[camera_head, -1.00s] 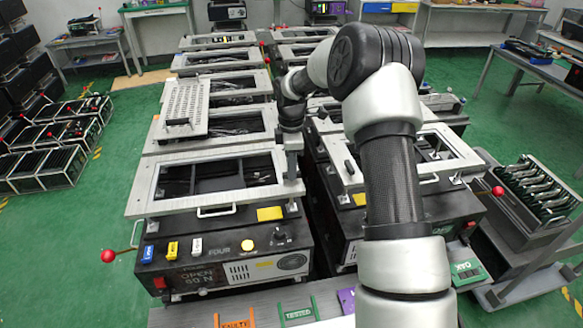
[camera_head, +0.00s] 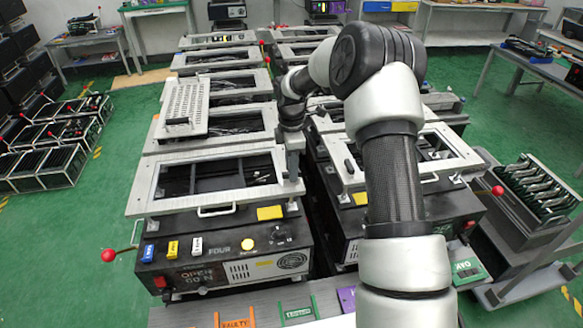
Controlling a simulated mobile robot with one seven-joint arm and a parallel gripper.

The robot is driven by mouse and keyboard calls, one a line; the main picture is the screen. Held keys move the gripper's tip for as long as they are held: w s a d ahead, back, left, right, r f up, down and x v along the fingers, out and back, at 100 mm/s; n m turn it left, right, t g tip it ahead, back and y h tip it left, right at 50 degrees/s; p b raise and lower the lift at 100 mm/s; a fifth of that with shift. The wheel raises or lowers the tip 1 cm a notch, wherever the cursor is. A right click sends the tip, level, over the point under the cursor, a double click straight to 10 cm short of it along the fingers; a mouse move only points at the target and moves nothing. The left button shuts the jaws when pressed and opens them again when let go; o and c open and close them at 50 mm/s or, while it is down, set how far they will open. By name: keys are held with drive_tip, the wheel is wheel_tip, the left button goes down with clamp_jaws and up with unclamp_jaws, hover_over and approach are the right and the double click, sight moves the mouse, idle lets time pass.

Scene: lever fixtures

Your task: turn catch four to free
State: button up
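The fixture marked FOUR (camera_head: 222,262) stands in front of me, with a black front panel and a lit display. Its grey rectangular top frame (camera_head: 180,207) lies flat with a front handle (camera_head: 216,211). A red-ball lever (camera_head: 108,255) sticks out at its left side. I cannot make out which part is the catch or its position. My gripper (camera_head: 292,178) points down at the right end of this frame, close to or touching it. Its fingers are small and partly merged with the frame, so their opening and any contact are unclear.
A similar fixture stands close on the right, with its own frame (camera_head: 425,183) and red-ball lever (camera_head: 497,190). More fixtures stand behind in two rows. A grey rack (camera_head: 520,205) is at the right. Green floor (camera_head: 60,235) is clear at the left.

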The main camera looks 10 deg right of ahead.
wheel_tip(320, 180, up, 17)
drive_tip(key=shift+r, duration=0.2)
idle(0.4)
